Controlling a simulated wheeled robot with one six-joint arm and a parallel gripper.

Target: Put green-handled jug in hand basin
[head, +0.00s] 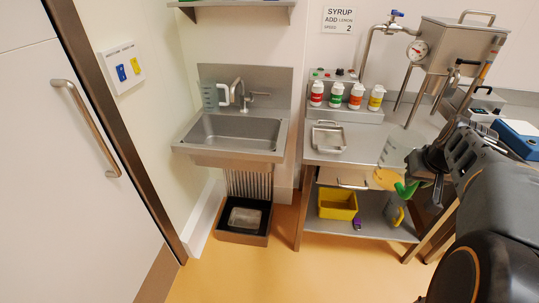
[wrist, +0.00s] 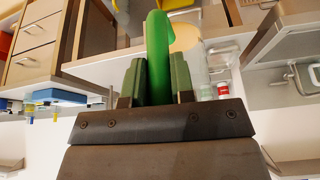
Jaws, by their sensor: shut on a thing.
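The green-handled jug (head: 393,152) is clear, with yellow-orange liquid in its lower part. My gripper (head: 428,172) is shut on its green handle (head: 405,190), at the front edge of the right-hand steel counter. In the wrist view the green handle (wrist: 158,55) stands between the two fingers of my gripper (wrist: 159,82), and the clear jug body shows behind it. The hand basin (head: 190,146) is a steel sink on the wall left of the counter, well apart from the jug. Its bowl looks empty.
A clear jug with a white handle (head: 210,96) stands at the basin's back left, by the tap (head: 238,90). A steel tray (head: 328,138) and several bottles (head: 336,94) are on the counter. A yellow bin (head: 337,204) sits on the lower shelf.

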